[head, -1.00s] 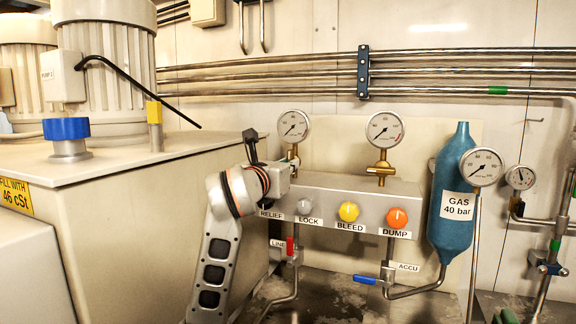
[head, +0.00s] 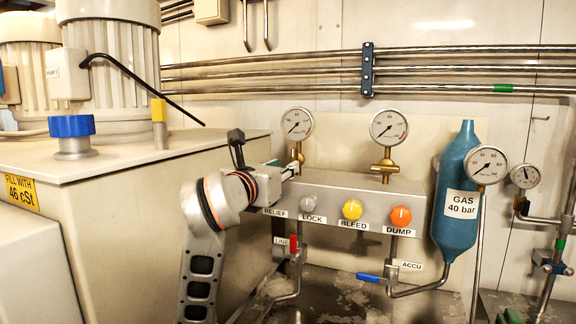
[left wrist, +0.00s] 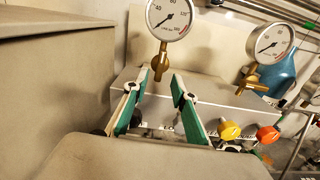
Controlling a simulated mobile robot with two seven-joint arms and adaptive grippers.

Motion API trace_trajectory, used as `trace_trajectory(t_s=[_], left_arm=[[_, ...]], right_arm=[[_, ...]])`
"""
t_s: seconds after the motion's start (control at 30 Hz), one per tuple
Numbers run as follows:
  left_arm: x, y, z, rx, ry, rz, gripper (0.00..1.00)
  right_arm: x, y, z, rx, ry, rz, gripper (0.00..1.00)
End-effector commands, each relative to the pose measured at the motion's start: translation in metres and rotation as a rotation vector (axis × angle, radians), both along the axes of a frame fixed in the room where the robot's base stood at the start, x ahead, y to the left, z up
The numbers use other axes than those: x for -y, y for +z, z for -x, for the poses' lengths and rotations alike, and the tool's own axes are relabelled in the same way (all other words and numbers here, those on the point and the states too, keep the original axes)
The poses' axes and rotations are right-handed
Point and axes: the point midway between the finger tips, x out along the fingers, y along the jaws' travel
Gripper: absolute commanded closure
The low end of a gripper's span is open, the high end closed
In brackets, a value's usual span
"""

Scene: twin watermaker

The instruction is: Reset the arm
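My left arm comes up in front of the manifold block (head: 345,200), and its gripper (head: 288,170) is at the block's left end, below the left gauge (head: 297,123). In the left wrist view the two green-sided fingers of the left gripper (left wrist: 159,75) stand apart with nothing between them. Past the fingertips are the brass stem of a gauge (left wrist: 160,62) and the manifold block. Whether a finger touches the block is hard to tell. My right gripper is in neither view.
The block's front has a grey knob (head: 307,205), a yellow BLEED knob (head: 351,209) and an orange DUMP knob (head: 401,216). A blue gas bottle (head: 457,195) stands to the right. A large tank (head: 150,200) bounds the left. Pipes (head: 460,70) cross the back wall.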

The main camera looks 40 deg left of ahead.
Motion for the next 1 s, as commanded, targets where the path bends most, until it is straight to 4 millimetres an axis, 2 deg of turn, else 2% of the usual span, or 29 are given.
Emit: trace_trajectory(t_s=[0.2,0.73,0.77,0.87,1.0], left_arm=[[0.003,-0.001,0.012,-0.001,-0.001,0.0,0.74],[0.003,0.004,0.013,0.003,-0.001,0.0,0.74],[0.003,0.009,0.014,0.008,-0.001,0.0,0.74],[0.003,0.039,0.023,0.036,-0.001,0.001,0.74],[0.003,0.102,0.039,0.087,0.0,0.001,0.74]], right_arm=[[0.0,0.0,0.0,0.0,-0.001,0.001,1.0],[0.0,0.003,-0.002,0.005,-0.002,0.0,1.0],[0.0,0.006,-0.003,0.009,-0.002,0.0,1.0],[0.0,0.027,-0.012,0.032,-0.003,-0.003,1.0],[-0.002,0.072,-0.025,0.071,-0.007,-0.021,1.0]])
